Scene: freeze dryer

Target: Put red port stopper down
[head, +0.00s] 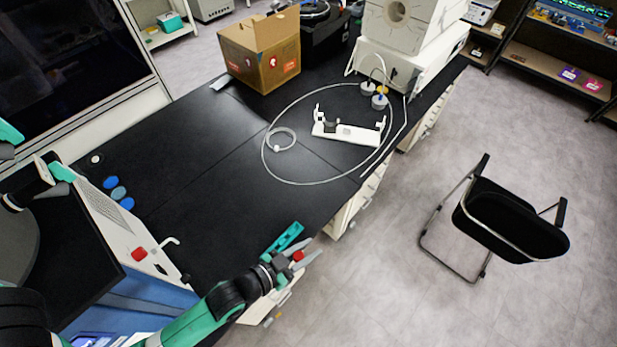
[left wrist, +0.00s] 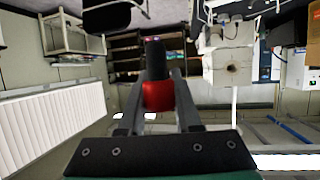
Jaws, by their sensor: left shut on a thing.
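My left gripper (head: 305,259) is shut on the red port stopper (head: 298,256). In the left wrist view the red stopper (left wrist: 158,96), with a dark upper part, sits between the two fingers of my left gripper (left wrist: 158,88). In the head view the gripper appears at the front edge of the black table (head: 215,215), beside a teal piece (head: 285,238). I cannot tell its height, and no contact between stopper and table shows. My right gripper is not in view.
A white panel (head: 120,232) at the left carries a red knob (head: 139,254) and a bent white pipe. Several blue caps (head: 118,193) lie nearby. A tube loop (head: 268,165), a white stand (head: 345,132) and a cardboard box (head: 262,55) are farther back. The middle of the table is clear.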

